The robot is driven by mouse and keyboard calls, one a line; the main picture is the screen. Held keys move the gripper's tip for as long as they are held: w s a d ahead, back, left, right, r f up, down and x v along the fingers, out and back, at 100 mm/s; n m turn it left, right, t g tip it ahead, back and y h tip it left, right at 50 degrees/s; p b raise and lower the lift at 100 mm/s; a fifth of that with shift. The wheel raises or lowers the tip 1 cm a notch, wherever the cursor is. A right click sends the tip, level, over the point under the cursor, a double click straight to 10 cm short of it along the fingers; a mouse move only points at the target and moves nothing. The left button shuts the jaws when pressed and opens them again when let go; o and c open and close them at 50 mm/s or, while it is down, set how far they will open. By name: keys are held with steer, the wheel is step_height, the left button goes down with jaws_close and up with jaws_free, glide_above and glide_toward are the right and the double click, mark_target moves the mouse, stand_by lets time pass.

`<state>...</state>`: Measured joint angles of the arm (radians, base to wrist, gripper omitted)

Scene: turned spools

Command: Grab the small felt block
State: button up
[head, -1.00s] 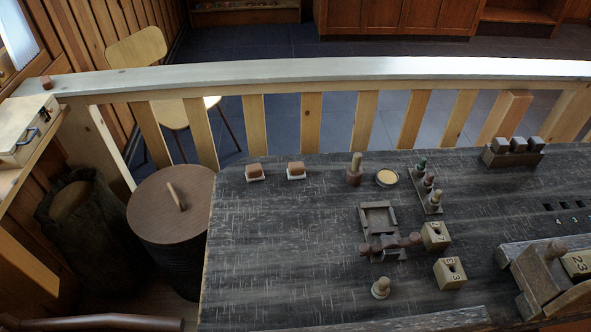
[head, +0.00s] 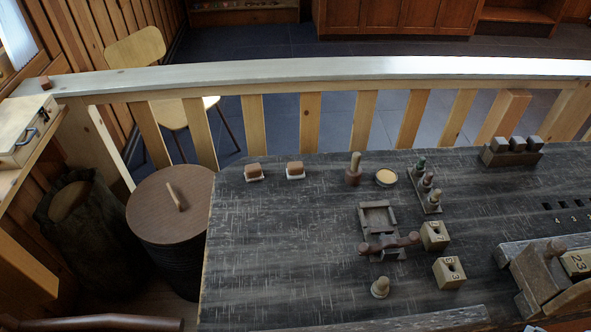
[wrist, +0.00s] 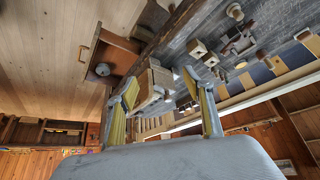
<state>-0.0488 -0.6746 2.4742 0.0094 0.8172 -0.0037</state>
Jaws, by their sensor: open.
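Two small brown blocks on white bases lie near the far left part of the dark table: a left one (head: 254,171) and a right one (head: 295,169). I cannot tell from the pictures which block, if either, is felt. A smaller reddish-brown block (head: 46,82) sits at the left end of the pale rail. My gripper (wrist: 162,80) shows only in the wrist view, with its two fingers wide apart. A pale wooden shape (wrist: 150,90) shows between the fingers, and I cannot tell how far off it is. No object touches both fingers.
The dark worn table (head: 270,250) is bare at its front left. A peg (head: 354,170), a round dish (head: 386,177), a spool rack (head: 428,188) and numbered blocks (head: 449,272) stand farther right. The pale rail (head: 300,69) runs behind. A round-lidded drum (head: 150,215) stands left.

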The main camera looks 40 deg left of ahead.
steer(key=w+a+f+n+t+y, duration=0.1)
steer(key=w+a+f+n+y, duration=0.15)
steer(key=w+a, duration=1)
steer(key=w+a+f+n+t+y, duration=0.1)
steer(key=w+a+f+n+y, duration=0.15)
steer(key=w+a, duration=1.05)
steer(key=n+t+y, duration=0.1)
steer(key=n+y, duration=0.3)
steer(key=y, duration=0.1)
glide_toward(296, 170)
steer(key=shift+x, duration=1.2)
steer(key=shift+a, duration=0.1)
steer(key=shift+x, duration=1.25)
steer(key=shift+w, duration=0.15)
